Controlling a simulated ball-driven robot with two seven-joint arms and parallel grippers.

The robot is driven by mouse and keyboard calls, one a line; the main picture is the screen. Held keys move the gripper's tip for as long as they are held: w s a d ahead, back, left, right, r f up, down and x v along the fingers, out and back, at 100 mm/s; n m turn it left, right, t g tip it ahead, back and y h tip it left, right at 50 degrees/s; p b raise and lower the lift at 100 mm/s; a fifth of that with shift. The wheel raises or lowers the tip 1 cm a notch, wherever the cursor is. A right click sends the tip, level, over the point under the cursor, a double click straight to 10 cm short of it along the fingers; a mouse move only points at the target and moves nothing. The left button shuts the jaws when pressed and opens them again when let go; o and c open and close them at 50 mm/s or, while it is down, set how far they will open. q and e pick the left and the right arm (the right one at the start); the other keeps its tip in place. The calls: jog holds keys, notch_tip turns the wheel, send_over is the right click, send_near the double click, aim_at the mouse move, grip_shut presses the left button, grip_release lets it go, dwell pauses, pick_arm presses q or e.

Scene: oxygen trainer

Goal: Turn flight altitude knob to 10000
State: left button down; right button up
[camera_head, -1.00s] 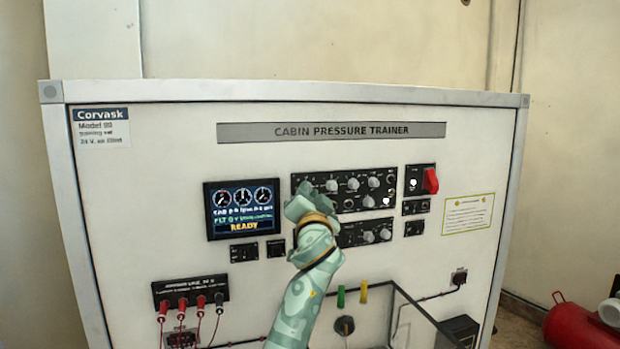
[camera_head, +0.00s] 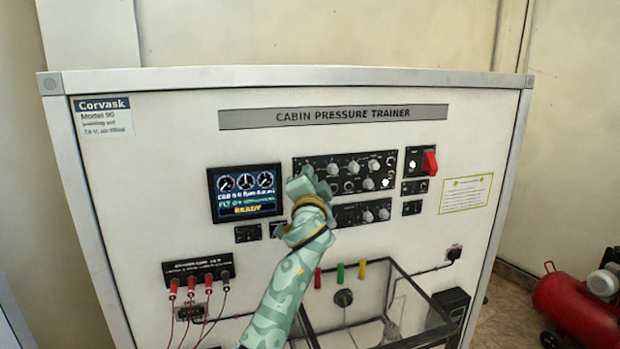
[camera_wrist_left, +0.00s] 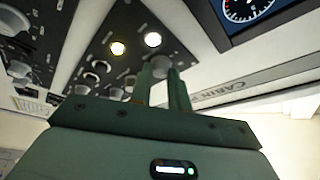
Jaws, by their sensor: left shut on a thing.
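The upper black knob panel (camera_head: 377,170) is on the white trainer front, with several grey knobs. My left gripper (camera_head: 305,178) is at the panel's left end and covers part of it. In the left wrist view my left gripper (camera_wrist_left: 164,74) is shut on a grey knob (camera_wrist_left: 161,65) beside two lit lamps. The knob's label and pointer are hidden or too small to read, so I cannot tell its setting. The display screen (camera_head: 245,192) left of the gripper shows three dials and READY. My right gripper is not in view.
A lower knob panel (camera_head: 350,214) sits just below. A red switch (camera_head: 430,162) is to the right. Red leads (camera_head: 191,285) hang at lower left. A clear box frame (camera_head: 410,300) stands out below the panels. A red tank (camera_head: 580,308) is on the floor at right.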

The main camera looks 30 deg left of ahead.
pick_arm(q)
jog(key=c, duration=1.3)
grip_release()
jog(key=shift+b+v, duration=2.7)
jog(key=shift+v, duration=5.5)
